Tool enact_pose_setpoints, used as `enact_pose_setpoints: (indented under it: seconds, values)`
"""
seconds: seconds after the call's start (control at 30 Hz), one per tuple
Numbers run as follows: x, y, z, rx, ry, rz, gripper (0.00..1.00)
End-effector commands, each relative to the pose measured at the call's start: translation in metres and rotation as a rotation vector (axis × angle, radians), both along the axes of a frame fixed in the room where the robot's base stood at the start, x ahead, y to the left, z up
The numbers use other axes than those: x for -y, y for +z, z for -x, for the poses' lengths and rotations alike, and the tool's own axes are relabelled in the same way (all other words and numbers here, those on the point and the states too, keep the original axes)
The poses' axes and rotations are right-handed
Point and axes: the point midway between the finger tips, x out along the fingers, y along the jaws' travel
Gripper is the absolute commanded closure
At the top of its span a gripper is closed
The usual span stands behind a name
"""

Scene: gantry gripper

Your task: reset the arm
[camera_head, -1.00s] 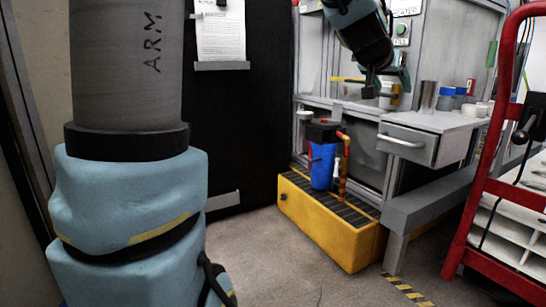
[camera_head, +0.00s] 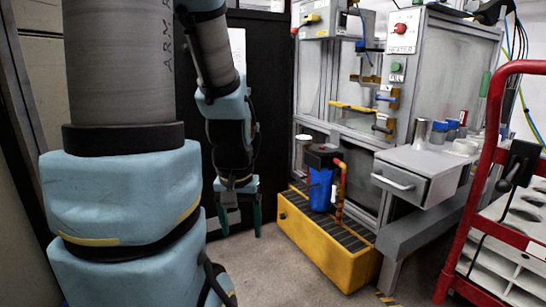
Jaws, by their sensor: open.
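My gripper (camera_head: 241,222) hangs in front of the black panel, left of the yellow crate. Its two dark green fingers point down and stand apart, with nothing between them. My arm comes down from the top of the picture, with its grey upper link and light blue joints bent downward. The gripper is clear of the crate and of the bench.
A yellow slatted crate (camera_head: 318,254) on the floor bears a blue canister (camera_head: 321,189) with red-yellow piping. Behind stands a glazed cabinet (camera_head: 330,75). A drawer bench (camera_head: 440,160) holds cups and jars. A red-framed cart (camera_head: 497,120) stands right. Grey floor (camera_head: 250,262) is free in front.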

Motion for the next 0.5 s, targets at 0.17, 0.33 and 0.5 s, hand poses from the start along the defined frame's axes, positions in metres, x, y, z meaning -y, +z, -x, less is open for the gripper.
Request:
enact_pose_setpoints:
  seconds: [0.17, 0.33, 0.5]
  values:
    - [0.001, 0.068, -0.001, 0.003, -0.002, 0.001, 0.26]
    - [0.001, 0.12, -0.002, 0.004, -0.004, 0.001, 0.26]
    - [0.001, 0.172, -0.002, 0.005, -0.004, 0.002, 0.26]
